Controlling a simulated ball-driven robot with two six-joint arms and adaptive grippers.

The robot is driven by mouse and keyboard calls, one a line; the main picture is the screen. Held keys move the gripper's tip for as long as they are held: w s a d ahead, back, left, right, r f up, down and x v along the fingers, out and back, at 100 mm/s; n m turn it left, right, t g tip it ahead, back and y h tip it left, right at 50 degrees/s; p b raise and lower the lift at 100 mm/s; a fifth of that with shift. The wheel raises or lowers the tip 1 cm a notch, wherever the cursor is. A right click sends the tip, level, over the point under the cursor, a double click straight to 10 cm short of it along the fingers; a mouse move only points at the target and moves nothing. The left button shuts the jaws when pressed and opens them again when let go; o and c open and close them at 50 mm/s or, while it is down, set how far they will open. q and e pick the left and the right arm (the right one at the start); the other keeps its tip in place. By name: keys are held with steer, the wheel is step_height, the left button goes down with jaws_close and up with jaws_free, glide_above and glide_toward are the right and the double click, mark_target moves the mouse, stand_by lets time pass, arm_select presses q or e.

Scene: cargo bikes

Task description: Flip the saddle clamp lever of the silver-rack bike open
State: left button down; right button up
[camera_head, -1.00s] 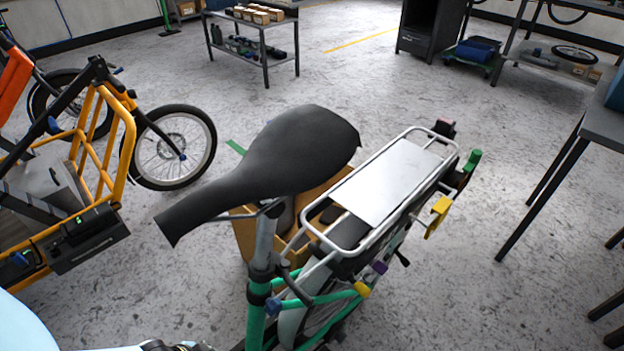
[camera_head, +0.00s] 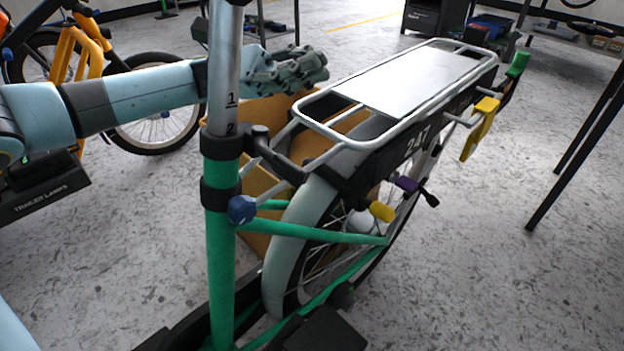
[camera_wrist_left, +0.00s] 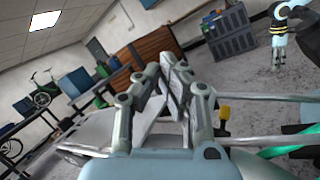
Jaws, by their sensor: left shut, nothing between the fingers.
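The silver-rack bike has a green frame tube (camera_head: 221,265) and an upright silver seat post (camera_head: 224,75) with number marks. A black clamp collar (camera_head: 221,145) sits where the post enters the frame. A dark lever-like part beside it (camera_head: 272,158) slants down to the right; its exact setting is unclear. The saddle is out of view. My left gripper (camera_head: 312,68) is shut and empty, behind the post and above the silver rack's (camera_head: 345,135) near end, apart from the clamp. Its closed fingers also show in the left wrist view (camera_wrist_left: 172,68).
A blue knob (camera_head: 241,209) sits below the clamp. A yellow tag (camera_head: 480,128) and a green grip (camera_head: 517,65) are at the rack's far end. A cardboard box (camera_head: 262,180) stands behind the bike. An orange bike (camera_head: 78,50) is at left.

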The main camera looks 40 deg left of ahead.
mark_target(278, 154)
arm_select(q)
steer(key=s+f+m+g+y+b, duration=0.2)
steer(key=s+f+m+g+b, duration=0.15)
steer(key=s+m+g, duration=0.6)
steer(key=s+d+r+m+g+b, duration=0.1)
steer(key=d+m, duration=0.4)
steer(key=d, duration=0.5)
steer(key=shift+s+m+g+y+b, duration=0.4)
steer(key=shift+s+g+b, duration=0.1)
steer(key=shift+b, duration=0.25)
arm_select(e)
steer(key=shift+w+a+r+t, duration=0.3)
steer(key=shift+w+a+t, duration=0.45)
steer(key=shift+t, duration=0.15)
arm_select(q)
steer(key=shift+d+r, duration=0.1)
